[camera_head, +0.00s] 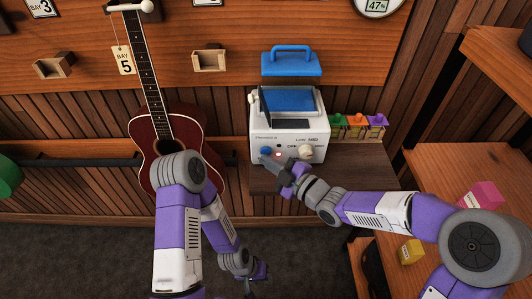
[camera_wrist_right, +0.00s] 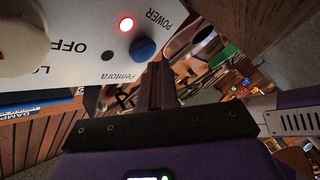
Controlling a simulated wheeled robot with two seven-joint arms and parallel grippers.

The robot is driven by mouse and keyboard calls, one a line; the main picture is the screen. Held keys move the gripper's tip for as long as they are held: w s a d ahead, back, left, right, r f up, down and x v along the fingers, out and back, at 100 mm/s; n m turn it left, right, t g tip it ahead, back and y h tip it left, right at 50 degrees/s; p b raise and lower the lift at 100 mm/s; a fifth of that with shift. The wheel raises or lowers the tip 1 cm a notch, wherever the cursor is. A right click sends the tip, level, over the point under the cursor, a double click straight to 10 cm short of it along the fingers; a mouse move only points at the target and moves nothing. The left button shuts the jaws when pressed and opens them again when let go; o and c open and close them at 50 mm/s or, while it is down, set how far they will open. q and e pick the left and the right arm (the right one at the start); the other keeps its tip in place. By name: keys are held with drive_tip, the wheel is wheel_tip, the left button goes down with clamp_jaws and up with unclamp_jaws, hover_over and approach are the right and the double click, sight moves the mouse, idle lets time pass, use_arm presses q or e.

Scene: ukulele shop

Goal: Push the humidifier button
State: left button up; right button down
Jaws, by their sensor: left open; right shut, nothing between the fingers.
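The humidifier (camera_head: 262,121) is a white box with a blue top on a dark shelf in the head view. Its front has a blue button (camera_head: 266,151), a red light and a cream knob (camera_head: 305,151). In the right wrist view the blue button (camera_wrist_right: 144,50) sits by the word POWER, with the red light (camera_wrist_right: 126,23) lit. My right gripper (camera_head: 270,161) is shut and empty, its tips close by the button; I cannot tell whether they touch. Its fingers show in the wrist view (camera_wrist_right: 160,75). My left gripper (camera_head: 259,275) is open and low, away from the humidifier.
A red ukulele (camera_head: 138,128) with a BAY 5 tag hangs left of the humidifier. Small green, orange and purple items (camera_head: 356,122) stand right of it. A blue-handled piece (camera_head: 290,64) is on the wall above. A wooden shelf (camera_head: 445,160) with a pink box is at the right.

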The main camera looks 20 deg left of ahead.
drive_tip(key=shift+w, duration=0.4)
idle(0.7)
drive_tip(key=shift+s+d+f+b, duration=0.1)
drive_tip(key=shift+s+f+b, duration=0.2)
drive_tip(key=shift+b, duration=0.5)
drive_tip(key=shift+f, duration=0.1)
drive_tip(key=shift+s+d+f, duration=0.1)
drive_tip(key=shift+s+f, duration=0.15)
drive_tip(key=shift+s, duration=0.05)
drive_tip(key=shift+s+d+b, duration=0.25)
drive_tip(key=shift+s+b, duration=0.35)
drive_tip(key=shift+s, duration=0.15)
drive_tip(key=s, duration=0.2)
drive_tip(key=s+b, duration=0.1)
drive_tip(key=shift+s+d+r, duration=0.25)
drive_tip(key=shift+d+r, duration=0.1)
drive_tip(key=shift+d, duration=0.05)
